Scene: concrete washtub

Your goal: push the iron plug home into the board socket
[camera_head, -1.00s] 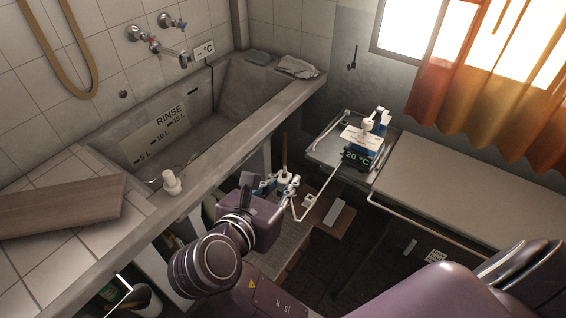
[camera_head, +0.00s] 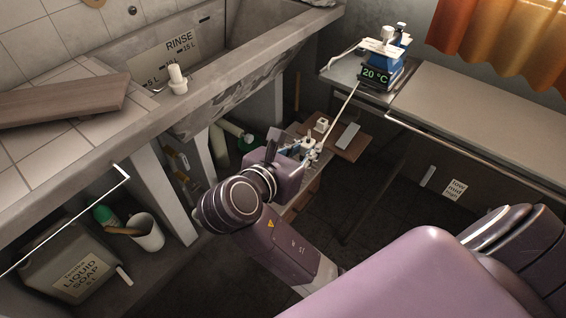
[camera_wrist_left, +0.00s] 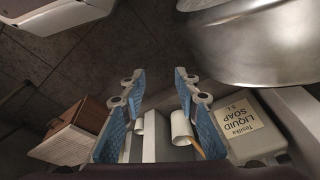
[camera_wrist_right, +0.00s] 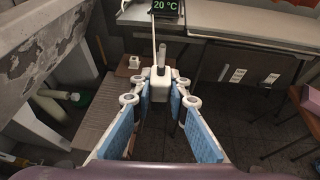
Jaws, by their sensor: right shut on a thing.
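A white plug (camera_wrist_right: 160,85) with a pale cord shows between the fingers of my right gripper (camera_wrist_right: 158,92), which is shut on it. In the head view my right gripper (camera_head: 312,152) is over the low wooden stand, on the near side of a small white block (camera_head: 321,125) that looks like the socket. That block (camera_wrist_right: 134,62) is beyond and left of the plug in the right wrist view, apart from it. The plug's pins and the block's openings cannot be made out. My left gripper (camera_wrist_left: 160,82) is open and empty, and outside the head view.
The cord runs up to a blue iron-like device (camera_head: 388,58) reading 20 °C on the side table (camera_head: 470,95). A light grey bar (camera_head: 347,135) lies on the stand (camera_head: 352,152). The concrete washtub (camera_head: 245,65) stands left. A soap canister (camera_head: 72,265) and white bucket (camera_head: 148,232) are below.

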